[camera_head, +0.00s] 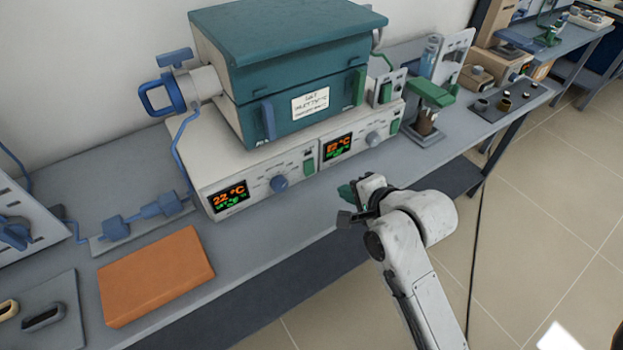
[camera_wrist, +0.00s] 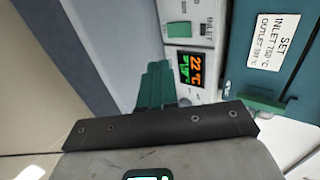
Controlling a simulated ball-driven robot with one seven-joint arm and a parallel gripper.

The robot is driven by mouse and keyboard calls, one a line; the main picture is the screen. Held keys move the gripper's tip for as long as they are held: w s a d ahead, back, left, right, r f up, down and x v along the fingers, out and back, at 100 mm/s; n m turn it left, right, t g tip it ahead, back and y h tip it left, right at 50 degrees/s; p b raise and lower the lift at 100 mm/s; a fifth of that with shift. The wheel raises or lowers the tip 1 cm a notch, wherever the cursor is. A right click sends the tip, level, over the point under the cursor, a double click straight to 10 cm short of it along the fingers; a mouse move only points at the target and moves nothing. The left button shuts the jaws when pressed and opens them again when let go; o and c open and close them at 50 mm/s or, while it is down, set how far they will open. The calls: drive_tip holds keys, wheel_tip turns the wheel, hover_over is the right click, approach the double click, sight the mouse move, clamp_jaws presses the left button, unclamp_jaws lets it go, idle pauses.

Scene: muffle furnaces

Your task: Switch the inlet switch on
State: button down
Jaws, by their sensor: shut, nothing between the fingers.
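Two white control panels sit under the teal furnace. The left panel (camera_head: 250,192) has an orange and green display, a blue knob and a green rocker switch (camera_head: 309,167) at its right end. This switch also shows in the wrist view (camera_wrist: 178,29), beside small lettering that seems to read INLET. Its on or off position is too small to tell. The right panel's display (camera_wrist: 190,69) lies just beside it, and that panel has its own green switch (camera_head: 394,127). My gripper (camera_head: 347,191) is shut and empty in front of the panels, apart from the switch; its green fingers (camera_wrist: 155,85) show in the wrist view.
The teal furnace (camera_head: 290,55) carries a white set-value label (camera_head: 311,101) and a green handle (camera_wrist: 261,101). An orange block (camera_head: 155,275) lies on the bench at left, near blue pipe fittings (camera_head: 145,211). A green-topped stand (camera_head: 430,95) is at right.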

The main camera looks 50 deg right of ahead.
approach(310, 173)
drive_tip(key=f, duration=0.1)
drive_tip(key=w+f, duration=0.1)
drive_tip(key=f, duration=0.1)
drive_tip(key=shift+w+d+f+b, duration=0.2)
drive_tip(key=shift+d+f+b, duration=0.05)
drive_tip(key=shift+f+b, duration=0.15)
drive_tip(key=shift+w+d, duration=0.15)
drive_tip(key=shift+w, duration=0.4)
drive_tip(key=shift+w+d, duration=0.15)
drive_tip(key=shift+w, duration=0.45)
drive_tip(key=shift+w+d+f, duration=0.1)
drive_tip(key=shift+w+d, duration=0.1)
drive_tip(key=shift+w, duration=0.45)
drive_tip(key=shift+w+p, duration=0.2)
drive_tip(key=shift+p, duration=0.2)
drive_tip(key=shift+f, duration=0.1)
